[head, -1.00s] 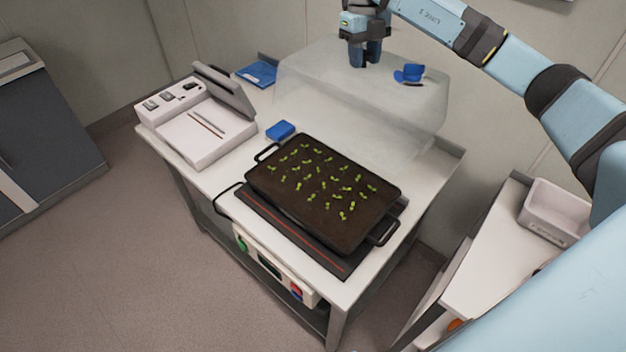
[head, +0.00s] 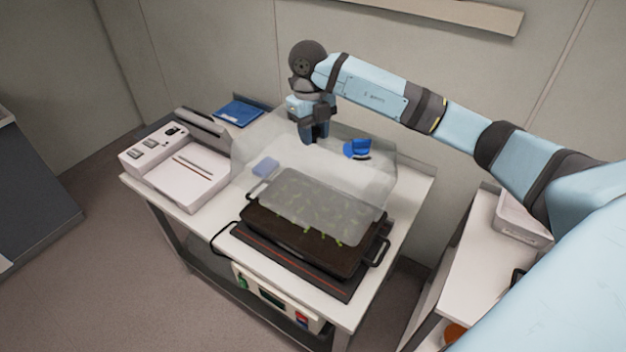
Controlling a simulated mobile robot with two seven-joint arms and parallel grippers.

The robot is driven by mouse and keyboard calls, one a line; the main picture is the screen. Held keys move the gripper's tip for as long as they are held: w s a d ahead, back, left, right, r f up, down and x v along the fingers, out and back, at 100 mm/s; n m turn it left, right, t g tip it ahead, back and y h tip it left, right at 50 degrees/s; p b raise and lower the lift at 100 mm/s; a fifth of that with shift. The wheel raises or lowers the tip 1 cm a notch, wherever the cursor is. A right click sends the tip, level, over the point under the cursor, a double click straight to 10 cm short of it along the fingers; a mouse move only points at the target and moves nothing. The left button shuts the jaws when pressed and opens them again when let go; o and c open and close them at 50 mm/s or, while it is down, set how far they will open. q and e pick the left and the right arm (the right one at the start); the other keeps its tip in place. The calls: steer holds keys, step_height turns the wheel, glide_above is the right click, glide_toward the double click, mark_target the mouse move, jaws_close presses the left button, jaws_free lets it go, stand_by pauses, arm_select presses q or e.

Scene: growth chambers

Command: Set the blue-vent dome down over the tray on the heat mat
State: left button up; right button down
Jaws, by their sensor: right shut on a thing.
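The clear dome (head: 268,152) with a blue vent (head: 357,149) on its top hangs from my right gripper (head: 313,138). The right gripper is shut on the dome's top, left of the vent. The dome overlaps the back part of the dark seedling tray (head: 275,236) in the picture; its front edge appears above the tray, and the exact gap cannot be told. The tray, with small green seedlings, lies on the black heat mat (head: 340,289). The tray's front strip and its right handle show uncovered. My left gripper is not in view.
A white device with a raised lid (head: 170,165) stands at the table's left. A blue block (head: 265,166) shows through the dome, and a blue folder-like item (head: 238,113) lies behind. A side table with a pale bin (head: 520,222) stands at the right.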

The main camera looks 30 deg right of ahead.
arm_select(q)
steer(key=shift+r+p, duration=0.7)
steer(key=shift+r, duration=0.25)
arm_select(e)
step_height(320, 180, down, 13)
steer(key=shift+f+b, duration=0.4)
steer(key=shift+f, duration=0.15)
steer(key=c, duration=0.8)
jaws_free()
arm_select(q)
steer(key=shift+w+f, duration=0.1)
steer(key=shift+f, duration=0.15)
arm_select(e)
steer(key=shift+o, duration=0.2)
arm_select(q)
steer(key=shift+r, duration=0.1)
arm_select(e)
steer(key=shift+r, duration=0.15)
